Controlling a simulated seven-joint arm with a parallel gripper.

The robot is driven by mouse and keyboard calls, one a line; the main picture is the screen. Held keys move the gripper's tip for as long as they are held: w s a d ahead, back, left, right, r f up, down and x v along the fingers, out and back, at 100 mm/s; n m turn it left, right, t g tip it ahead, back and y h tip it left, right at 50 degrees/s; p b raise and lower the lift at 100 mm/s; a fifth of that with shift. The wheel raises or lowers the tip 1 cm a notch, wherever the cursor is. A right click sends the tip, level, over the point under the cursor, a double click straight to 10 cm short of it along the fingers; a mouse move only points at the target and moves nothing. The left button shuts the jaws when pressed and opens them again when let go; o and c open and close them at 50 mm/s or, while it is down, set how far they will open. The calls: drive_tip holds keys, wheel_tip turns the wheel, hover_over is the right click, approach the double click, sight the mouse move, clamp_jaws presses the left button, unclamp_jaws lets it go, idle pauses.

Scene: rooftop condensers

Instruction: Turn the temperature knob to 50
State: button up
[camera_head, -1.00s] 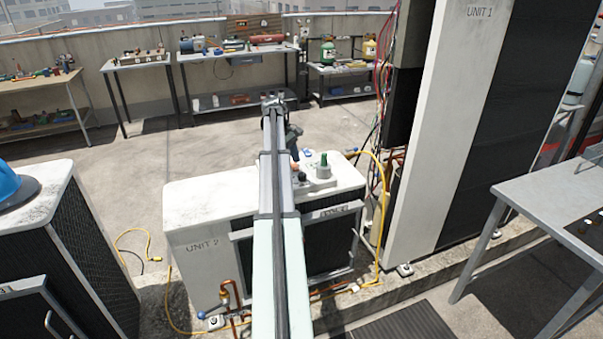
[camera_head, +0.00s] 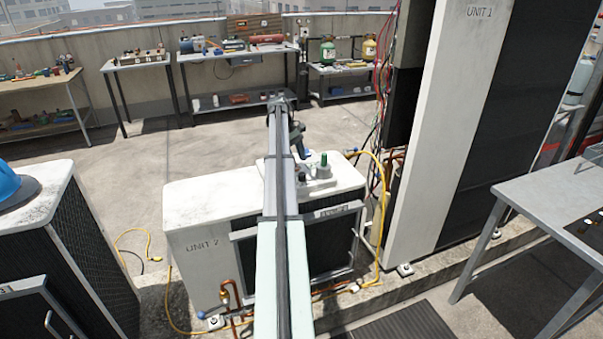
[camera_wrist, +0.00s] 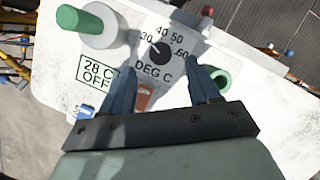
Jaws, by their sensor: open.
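The temperature knob (camera_wrist: 160,52) is a small round black dial on a white panel in the wrist view. The numbers 30, 40, 50 and 60 arc around its upper side, with "DEG C" below. Its pale pointer mark seems to aim up-left, near 30. My gripper (camera_wrist: 161,68) is open, its two blue fingers apart below and to either side of the knob, with nothing held between them. I cannot tell its height above the panel.
A green-capped post (camera_wrist: 84,20) stands up-left of the knob, and a green round fitting (camera_wrist: 222,80) sits beside the right finger. A brown-orange piece (camera_wrist: 145,95) shows between the fingers. A "28 C OFF" label (camera_wrist: 97,72) lies left. A yellow hose (camera_head: 381,200) runs beside Unit 2.

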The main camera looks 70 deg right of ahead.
sight(302, 174)
drive_tip(key=shift+x, duration=3.1)
drive_tip(key=c, duration=1)
drive_tip(key=shift+c, duration=0.2)
